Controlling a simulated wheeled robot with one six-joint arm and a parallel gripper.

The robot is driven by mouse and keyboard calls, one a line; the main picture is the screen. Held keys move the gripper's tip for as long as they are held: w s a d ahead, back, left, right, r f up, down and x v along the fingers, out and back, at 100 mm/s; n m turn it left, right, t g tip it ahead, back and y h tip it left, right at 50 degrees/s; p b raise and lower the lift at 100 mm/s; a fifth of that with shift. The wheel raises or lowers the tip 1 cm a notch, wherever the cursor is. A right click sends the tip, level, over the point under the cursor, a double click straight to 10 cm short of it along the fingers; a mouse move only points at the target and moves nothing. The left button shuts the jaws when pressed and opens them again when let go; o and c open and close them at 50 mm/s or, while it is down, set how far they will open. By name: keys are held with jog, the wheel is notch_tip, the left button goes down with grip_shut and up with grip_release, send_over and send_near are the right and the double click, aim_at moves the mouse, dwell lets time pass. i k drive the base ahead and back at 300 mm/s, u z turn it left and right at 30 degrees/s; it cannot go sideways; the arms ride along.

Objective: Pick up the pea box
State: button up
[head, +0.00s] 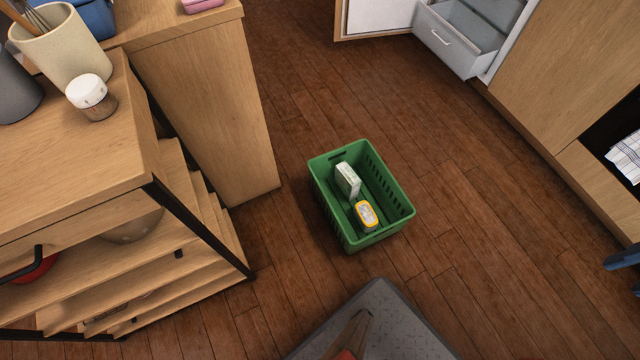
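A small pale green and white box (347,179), which looks like the pea box, stands in a green plastic crate (321,177) on the wooden floor. It is in the upper left part of the crate. Its print is too small to read. A yellow-orange item with a pale label (366,215) is in the same crate, just below and right of the box. I cannot make out my gripper in the head view, and nothing touches the box from above.
A wooden shelf unit (75,200) stands left, with a small white-lided jar (91,96) and a utensil pot (62,45) on top. An open grey drawer (455,45) juts out at upper right. Blue-dark parts (622,260) show at the right edge. Floor around the crate is clear.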

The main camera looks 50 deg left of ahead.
aim_at(346, 179)
jog(key=u, duration=1.8)
jog(key=k, duration=1.05)
jog(key=u, duration=0.7)
jog(key=i, duration=1.5)
jog(key=z, duration=0.6)
